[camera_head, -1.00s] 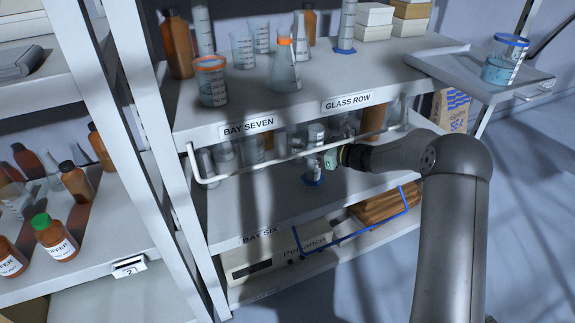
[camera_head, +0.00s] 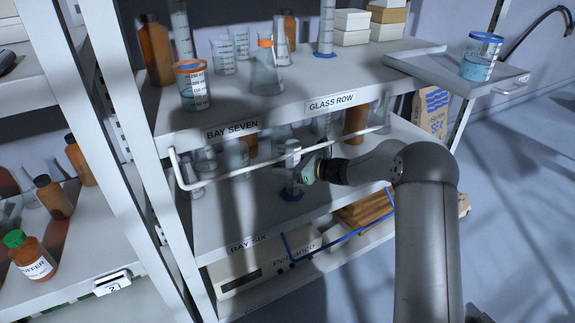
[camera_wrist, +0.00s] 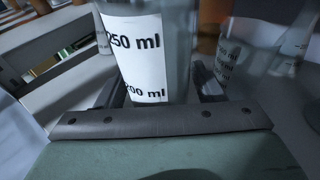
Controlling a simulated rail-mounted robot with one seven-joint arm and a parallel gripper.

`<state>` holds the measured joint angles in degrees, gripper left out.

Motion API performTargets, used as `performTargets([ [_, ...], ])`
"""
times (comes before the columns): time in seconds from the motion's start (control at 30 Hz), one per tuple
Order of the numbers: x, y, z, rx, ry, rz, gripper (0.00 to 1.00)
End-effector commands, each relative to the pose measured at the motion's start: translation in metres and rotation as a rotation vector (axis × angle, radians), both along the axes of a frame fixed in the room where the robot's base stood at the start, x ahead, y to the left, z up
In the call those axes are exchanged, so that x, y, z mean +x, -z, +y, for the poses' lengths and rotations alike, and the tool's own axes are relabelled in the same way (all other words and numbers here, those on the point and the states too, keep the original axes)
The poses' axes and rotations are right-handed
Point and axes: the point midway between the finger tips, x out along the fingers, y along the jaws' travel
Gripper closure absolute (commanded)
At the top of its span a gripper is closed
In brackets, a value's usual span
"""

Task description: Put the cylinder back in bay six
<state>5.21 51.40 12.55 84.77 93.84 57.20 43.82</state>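The cylinder (camera_head: 291,170) is a clear graduated one with a blue base, roughly upright at the bay six level, under the shelf marked bay seven. My gripper (camera_head: 306,169) reaches it from the right and is shut on it. In the wrist view the cylinder (camera_wrist: 148,52), marked 250 ml, stands between my fingers (camera_wrist: 165,92). The bay six shelf (camera_head: 228,217) has bare surface around and in front of the blue base. I cannot tell whether the base touches the shelf.
A white rail (camera_head: 215,180) runs along the front below bay seven, close to the cylinder. Glassware (camera_head: 237,155) and a brown bottle (camera_head: 355,122) stand behind it. A beaker (camera_head: 193,88) and a flask (camera_head: 266,72) stand on the shelf above.

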Motion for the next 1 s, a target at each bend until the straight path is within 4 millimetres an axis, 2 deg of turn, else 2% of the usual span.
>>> performTargets([
  [0.37,-0.001,-0.005,-0.003,0.000,0.001,0.000,0.38],
  [0.47,-0.006,-0.009,-0.016,0.001,0.002,0.001,0.38],
  [0.63,-0.021,-0.018,-0.052,0.001,0.003,0.001,0.38],
  [0.8,-0.037,-0.015,-0.091,0.000,0.005,0.002,0.38],
  [1.0,-0.054,-0.015,-0.130,0.001,0.003,0.001,0.38],
])
